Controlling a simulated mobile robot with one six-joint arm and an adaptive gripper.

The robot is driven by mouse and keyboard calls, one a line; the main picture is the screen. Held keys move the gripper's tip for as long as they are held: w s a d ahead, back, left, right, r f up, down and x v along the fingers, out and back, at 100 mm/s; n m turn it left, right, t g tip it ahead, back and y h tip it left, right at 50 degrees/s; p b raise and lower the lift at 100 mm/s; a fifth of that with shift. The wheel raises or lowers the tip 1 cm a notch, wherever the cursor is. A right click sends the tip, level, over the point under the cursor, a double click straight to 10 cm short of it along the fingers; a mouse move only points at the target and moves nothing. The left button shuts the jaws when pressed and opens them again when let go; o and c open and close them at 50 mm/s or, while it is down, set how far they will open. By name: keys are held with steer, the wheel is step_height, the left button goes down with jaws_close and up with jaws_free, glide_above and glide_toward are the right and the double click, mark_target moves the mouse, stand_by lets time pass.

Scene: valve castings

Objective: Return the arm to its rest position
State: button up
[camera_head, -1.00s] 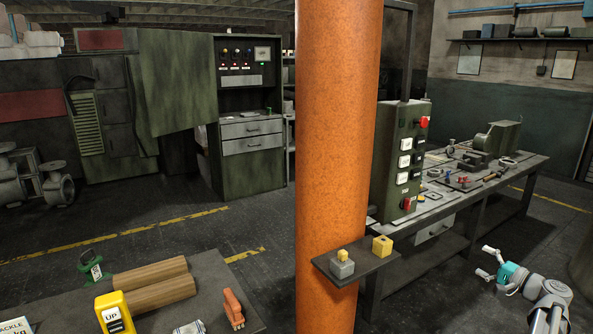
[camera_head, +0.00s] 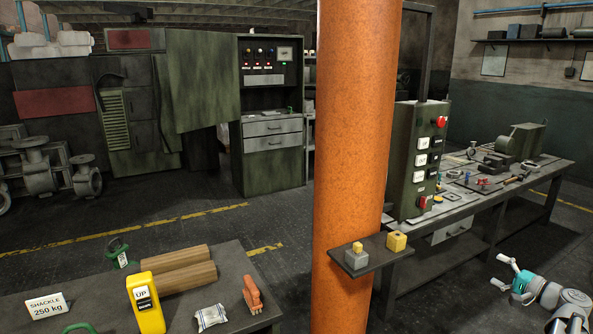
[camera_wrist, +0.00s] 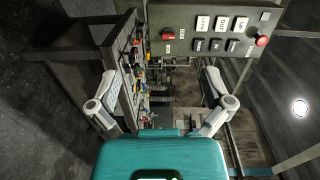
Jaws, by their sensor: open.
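My gripper (camera_head: 507,273) is at the lower right of the head view, white-fingered with a teal body. Its fingers are spread apart with nothing between them. In the wrist view my gripper (camera_wrist: 158,98) also shows open and empty. It is in free air in front of the long workbench (camera_head: 545,170), touching nothing that I can see. The rest of my arm runs out of the head view at the lower right corner.
An orange column (camera_head: 345,140) carries a small shelf (camera_head: 372,262) with blocks. A control panel (camera_head: 418,160) stands behind it; the panel also shows in the wrist view (camera_wrist: 190,18). A front-left table (camera_head: 215,268) holds wooden rollers and a yellow pendant (camera_head: 145,303). Floor around my gripper looks clear.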

steer(key=w+a+f+n+g+p, duration=0.1)
steer(key=w+a+f+n+g, duration=0.2)
steer(key=a, duration=1)
steer(key=w+a+f+n+g+p, duration=0.1)
steer(key=a+f+n+g+p, duration=0.15)
steer(key=a+f+g, duration=0.65)
steer(key=s+a+n+g+h+p, duration=0.1)
steer(key=s+a, duration=0.4)
steer(key=a, duration=0.6)
steer(key=s+a+n+g+h+p, duration=0.1)
steer(key=s+a+n+h, duration=0.5)
steer(key=a, duration=0.6)
steer(key=shift+a+r+g+p, duration=0.15)
steer(key=shift+r+g+p, duration=0.2)
steer(key=shift+g, duration=0.55)
